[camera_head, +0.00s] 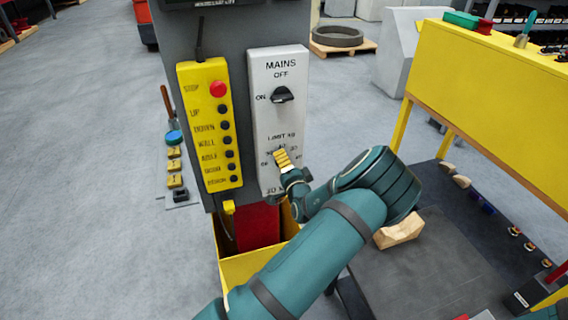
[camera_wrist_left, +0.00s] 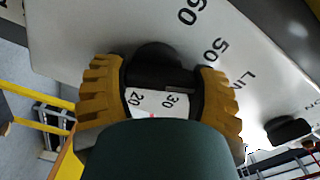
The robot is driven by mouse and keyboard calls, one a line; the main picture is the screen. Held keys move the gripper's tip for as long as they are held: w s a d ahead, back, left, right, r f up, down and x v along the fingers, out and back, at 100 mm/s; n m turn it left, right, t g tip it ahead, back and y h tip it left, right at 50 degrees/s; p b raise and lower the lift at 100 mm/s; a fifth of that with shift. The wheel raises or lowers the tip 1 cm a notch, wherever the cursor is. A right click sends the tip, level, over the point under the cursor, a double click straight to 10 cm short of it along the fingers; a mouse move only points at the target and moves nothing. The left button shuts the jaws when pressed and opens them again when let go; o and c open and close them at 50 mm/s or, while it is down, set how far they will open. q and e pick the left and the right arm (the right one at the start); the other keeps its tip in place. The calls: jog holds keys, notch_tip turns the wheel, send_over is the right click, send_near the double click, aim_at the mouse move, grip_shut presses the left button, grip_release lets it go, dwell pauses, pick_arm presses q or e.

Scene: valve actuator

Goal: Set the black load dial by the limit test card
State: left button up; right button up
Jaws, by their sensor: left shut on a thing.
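The black load dial (camera_wrist_left: 155,65) sits on the white panel (camera_head: 272,120), under the LIMIT KG lettering. My left gripper (camera_head: 283,160) comes to it from the lower right, and its yellow fingers cover most of the dial in the head view. In the left wrist view my left gripper (camera_wrist_left: 160,90) is shut on the dial, one ridged finger on each side. The scale figures 20, 30, 50 and 60 show around it. The dial's pointer is hidden or too unclear to read. I cannot make out a limit test card. My right gripper is not in view.
A black mains switch (camera_head: 282,94) sits above the dial. A yellow pendant (camera_head: 210,125) with a red stop button hangs left of the panel. A yellow bin (camera_head: 240,268) stands below. A yellow-sided bench (camera_head: 490,90) is at right, with a wooden block (camera_head: 399,231) near it.

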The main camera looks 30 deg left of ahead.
pick_arm(q)
jog(key=m, duration=0.3)
jog(key=shift+d+f+m, duration=0.1)
jog(key=shift+f+m, duration=0.1)
jog(key=shift+m, duration=0.2)
jog(key=m, duration=0.2)
jog(key=shift+m, duration=0.3)
jog(key=m+b, duration=0.1)
jog(key=m, duration=0.2)
jog(key=shift+f, duration=0.15)
jog(key=shift+m+b, duration=0.7)
jog(key=shift+m, duration=0.9)
jog(key=o, duration=1.2)
jog(key=shift+d, duration=0.1)
